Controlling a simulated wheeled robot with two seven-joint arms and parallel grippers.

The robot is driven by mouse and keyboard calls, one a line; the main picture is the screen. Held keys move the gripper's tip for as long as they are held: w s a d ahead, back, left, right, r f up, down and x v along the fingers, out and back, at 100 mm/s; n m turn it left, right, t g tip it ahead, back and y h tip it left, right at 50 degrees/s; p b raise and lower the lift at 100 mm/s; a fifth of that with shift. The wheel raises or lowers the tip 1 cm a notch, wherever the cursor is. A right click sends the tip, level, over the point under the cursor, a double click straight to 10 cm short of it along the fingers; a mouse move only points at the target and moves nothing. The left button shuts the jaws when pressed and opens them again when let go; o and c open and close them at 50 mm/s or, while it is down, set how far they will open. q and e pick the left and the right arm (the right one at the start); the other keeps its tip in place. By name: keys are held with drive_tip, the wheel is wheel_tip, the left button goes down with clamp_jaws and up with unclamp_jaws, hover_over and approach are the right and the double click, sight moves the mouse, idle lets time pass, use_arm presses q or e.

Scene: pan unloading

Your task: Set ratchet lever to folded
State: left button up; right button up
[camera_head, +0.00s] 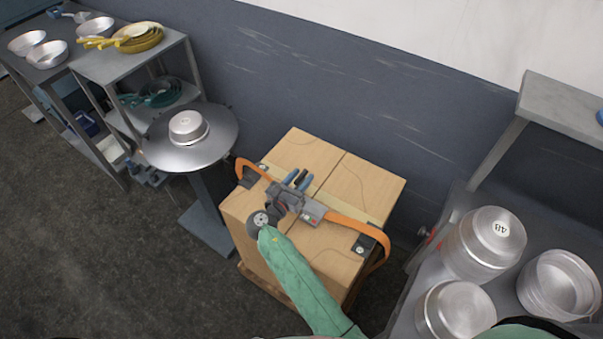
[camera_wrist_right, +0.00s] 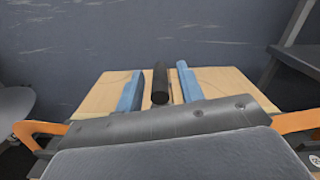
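The ratchet lever shows as a black bar (camera_wrist_right: 160,84) in the right wrist view, pointing away from me. It lies between the two blue fingers of my right gripper (camera_wrist_right: 158,90), with a visible gap on each side. In the head view my right gripper (camera_head: 298,180) is over the middle of the strapped carton (camera_head: 368,180), fingers toward the wall. The orange strap (camera_head: 345,223) runs across the carton's top. The ratchet's body is mostly hidden under my gripper, so the lever's angle is hard to judge. My left gripper is out of view.
A round stand (camera_head: 160,155) with a metal pan (camera_head: 188,127) stands left of the carton. Shelving (camera_head: 90,68) with pans is farther left. A bench at right holds several metal pots, one of them marked (camera_head: 485,243). The wall (camera_head: 290,75) is close behind the carton.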

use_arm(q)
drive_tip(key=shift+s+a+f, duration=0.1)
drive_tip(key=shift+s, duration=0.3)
use_arm(e)
drive_tip(key=shift+w+d, duration=0.25)
drive_tip(key=shift+w, duration=0.1)
drive_tip(key=shift+c, duration=0.2)
clamp_jaws()
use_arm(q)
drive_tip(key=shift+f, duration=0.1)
use_arm(e)
drive_tip(key=shift+s+f, duration=0.1)
